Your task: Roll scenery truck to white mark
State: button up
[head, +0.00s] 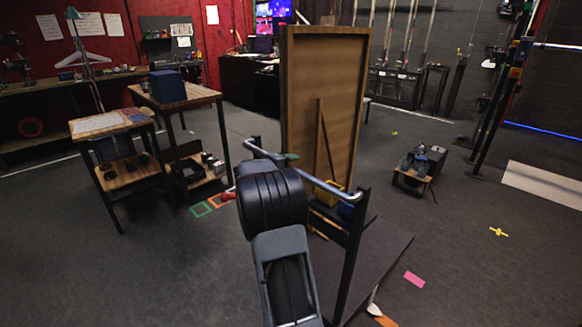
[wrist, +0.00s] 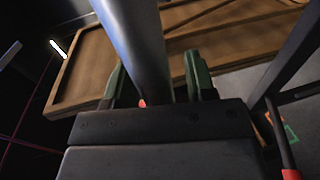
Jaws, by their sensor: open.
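The scenery truck has a dark flat deck (head: 385,245), a tall brown wooden panel (head: 325,85) with a brace, and a grey push bar (head: 325,187) on dark posts. My gripper (head: 284,157) is at the bar's left part, mostly hidden behind my own wrist. In the wrist view the bar (wrist: 138,40) runs between the two green fingers of my gripper (wrist: 157,82), which stand apart. I cannot tell whether they touch it. The panel (wrist: 90,70) lies beyond. A small white patch (head: 373,308) lies at the deck's near right edge; whether it is the white mark is unclear.
A pink mark (head: 414,279), an orange mark (head: 386,321) and a yellow cross (head: 498,231) are on the floor to the right. A low cart (head: 413,181) stands behind them. A white strip (head: 545,184) lies far right. Tables (head: 115,170) stand left.

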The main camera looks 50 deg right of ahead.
grip_shut()
dwell(0.5)
